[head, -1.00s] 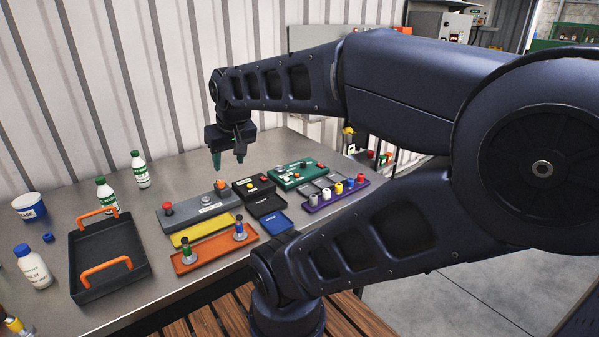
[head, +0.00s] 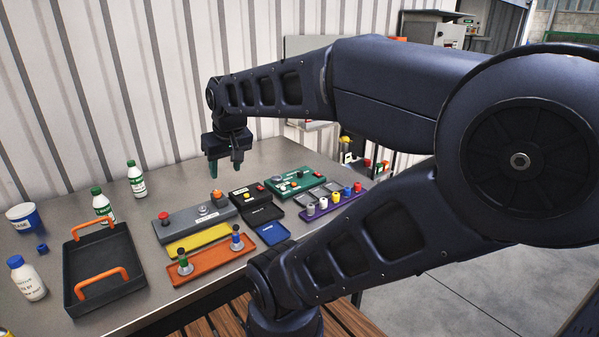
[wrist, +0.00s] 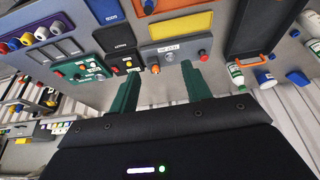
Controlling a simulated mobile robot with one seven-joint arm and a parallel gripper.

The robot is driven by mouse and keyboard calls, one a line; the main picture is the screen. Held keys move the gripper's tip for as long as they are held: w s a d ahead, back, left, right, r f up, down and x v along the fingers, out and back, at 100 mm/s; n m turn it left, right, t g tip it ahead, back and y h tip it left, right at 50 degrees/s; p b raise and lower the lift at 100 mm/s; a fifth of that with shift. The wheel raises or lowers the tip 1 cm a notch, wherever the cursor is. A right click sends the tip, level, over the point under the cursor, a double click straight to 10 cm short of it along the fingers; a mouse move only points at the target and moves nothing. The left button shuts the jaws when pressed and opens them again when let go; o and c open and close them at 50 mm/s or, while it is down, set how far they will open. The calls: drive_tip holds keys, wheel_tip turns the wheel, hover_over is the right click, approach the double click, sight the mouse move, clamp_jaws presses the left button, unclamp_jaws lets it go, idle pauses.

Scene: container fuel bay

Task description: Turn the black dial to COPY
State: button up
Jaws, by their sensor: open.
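My gripper (head: 225,170) hangs above the far side of the grey control box (head: 174,232), fingers down, apart and empty. Its green fingers also show in the wrist view (wrist: 158,82), spread toward the grey box. That box carries a red button (head: 164,216), a round silver piece (head: 203,210) and an orange knob (head: 216,196), with a white label between. Beside it sit a black box (head: 239,201) and a green panel (head: 301,184) with coloured controls. I cannot clearly make out which control is the black dial, and the word COPY is not readable.
Yellow (head: 198,240) and orange (head: 210,262) trays, a blue tray (head: 272,233) and a purple rack (head: 322,213) lie near the boxes. A black tray with orange handles (head: 82,262) and white bottles (head: 137,180) stand left. The corrugated wall is close behind.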

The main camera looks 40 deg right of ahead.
drive_tip(key=w+d+n+g, duration=0.2)
drive_tip(key=w+d, duration=0.6)
drive_tip(key=w, duration=0.3)
drive_tip(key=n+g+h, duration=0.3)
drive_tip(key=n+g, duration=0.3)
drive_tip(key=n, duration=0.1)
hover_over(300, 171)
drive_tip(key=w+a, duration=0.3)
wheel_tip(300, 171, down, 16)
drive_tip(key=x, duration=1)
drive_tip(key=shift+w+f, duration=0.15)
drive_tip(key=shift+f, duration=0.3)
drive_tip(key=c, duration=1)
